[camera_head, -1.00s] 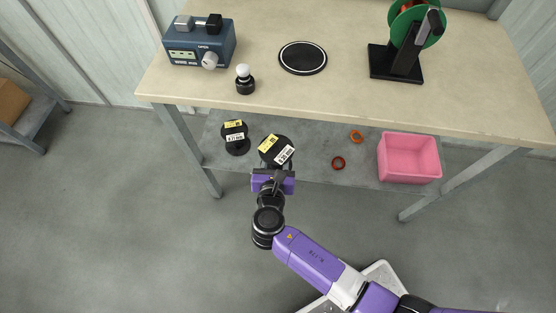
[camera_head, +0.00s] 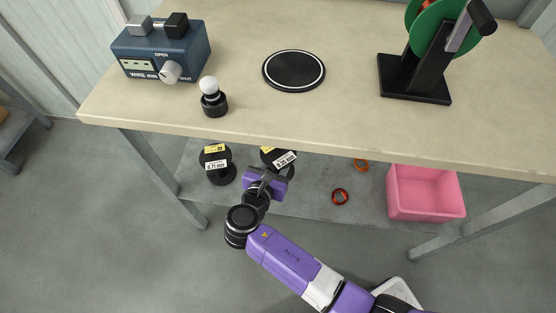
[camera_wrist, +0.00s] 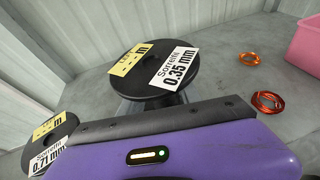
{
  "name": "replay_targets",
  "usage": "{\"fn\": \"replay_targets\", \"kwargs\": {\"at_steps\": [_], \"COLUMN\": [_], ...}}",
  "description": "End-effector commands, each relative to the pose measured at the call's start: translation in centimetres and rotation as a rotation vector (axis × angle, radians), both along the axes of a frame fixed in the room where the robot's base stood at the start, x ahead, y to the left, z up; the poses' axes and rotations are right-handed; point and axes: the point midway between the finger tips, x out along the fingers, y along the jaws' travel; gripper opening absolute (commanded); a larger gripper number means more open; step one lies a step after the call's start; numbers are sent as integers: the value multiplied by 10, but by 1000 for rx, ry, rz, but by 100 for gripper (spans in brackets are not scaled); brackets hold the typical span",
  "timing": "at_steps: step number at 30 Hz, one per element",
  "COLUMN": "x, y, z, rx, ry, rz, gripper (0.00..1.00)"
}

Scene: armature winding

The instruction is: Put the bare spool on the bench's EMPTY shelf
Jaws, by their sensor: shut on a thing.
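My gripper (camera_head: 270,174) is shut on a black spool (camera_head: 282,154) under the bench top. In the wrist view this spool (camera_wrist: 148,88) stands roughly upright, with a yellow label and a white "0.35 mm" label on its top flange. Its core and my fingertips are hidden there. A second black spool (camera_head: 220,172), marked 0.71 mm, stands to its left on the grey lower shelf (camera_head: 312,182). I cannot tell whether the held spool touches the shelf. I see no wire on either spool's visible parts.
The bench top (camera_head: 330,125) overhangs the shelf and hides its back. Orange (camera_head: 361,165) and red (camera_head: 340,196) wire coils and a pink bin (camera_head: 425,205) are on the shelf to the right. A blue device (camera_head: 160,55), black disc (camera_head: 293,70) and green-reel stand (camera_head: 415,80) are above.

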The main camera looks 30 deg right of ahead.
Motion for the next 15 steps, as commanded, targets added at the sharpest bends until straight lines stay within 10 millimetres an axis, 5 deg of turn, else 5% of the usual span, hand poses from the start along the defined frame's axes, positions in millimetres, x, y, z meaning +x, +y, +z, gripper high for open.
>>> {"fn": "replay_targets", "kwargs": {"at_steps": [15], "x": [0], "y": [0], "z": [-49], "rx": [-1], "ry": [-1], "rz": [0], "gripper": [0]}}
